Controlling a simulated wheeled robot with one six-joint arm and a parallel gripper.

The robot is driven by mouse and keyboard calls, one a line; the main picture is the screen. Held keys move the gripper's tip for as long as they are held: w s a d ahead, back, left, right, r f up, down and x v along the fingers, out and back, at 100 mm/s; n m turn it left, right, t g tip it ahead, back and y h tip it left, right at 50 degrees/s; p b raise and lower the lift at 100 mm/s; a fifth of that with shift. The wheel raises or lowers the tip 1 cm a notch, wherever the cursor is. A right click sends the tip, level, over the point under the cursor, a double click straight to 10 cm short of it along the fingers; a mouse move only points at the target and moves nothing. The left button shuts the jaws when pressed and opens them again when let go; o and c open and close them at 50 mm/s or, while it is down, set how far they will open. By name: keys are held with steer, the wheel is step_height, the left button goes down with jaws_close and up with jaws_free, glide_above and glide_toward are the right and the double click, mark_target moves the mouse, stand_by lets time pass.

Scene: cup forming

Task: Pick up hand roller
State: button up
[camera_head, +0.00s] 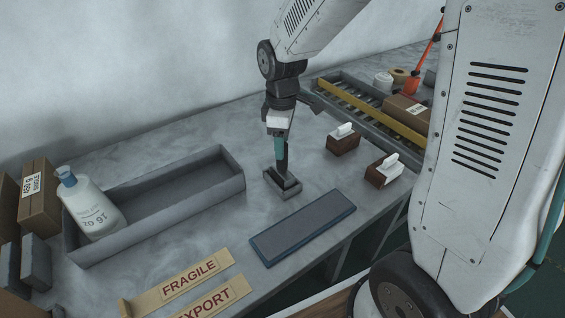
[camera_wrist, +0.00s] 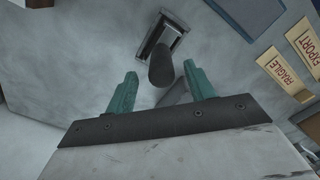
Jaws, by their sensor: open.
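The hand roller, as I take it, is the dark upright handle (camera_head: 282,164) rising from a small dark grey stand (camera_head: 289,193) on the table. In the wrist view the round dark handle (camera_wrist: 162,70) points toward the camera, with the stand (camera_wrist: 176,30) behind it. My gripper (camera_head: 279,152) is above the stand, pointing down. In the wrist view my gripper's teal fingers (camera_wrist: 160,76) are apart, with the handle between them and visible space on both sides. The roller's lower end is hidden in the stand.
A long grey tray (camera_head: 165,221) holds a white bottle (camera_head: 95,207) at left. A blue-grey mat (camera_head: 303,228) lies in front. FRAGILE (camera_head: 187,281) and EXPORT strips lie near the front edge. Two brown blocks with white tops (camera_head: 343,141) and a roller conveyor (camera_head: 361,100) are at right.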

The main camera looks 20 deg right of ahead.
mark_target(282, 164)
step_height(282, 164, down, 4)
steer(key=shift+r, duration=0.1)
jaws_close()
steer(key=shift+r, duration=0.1)
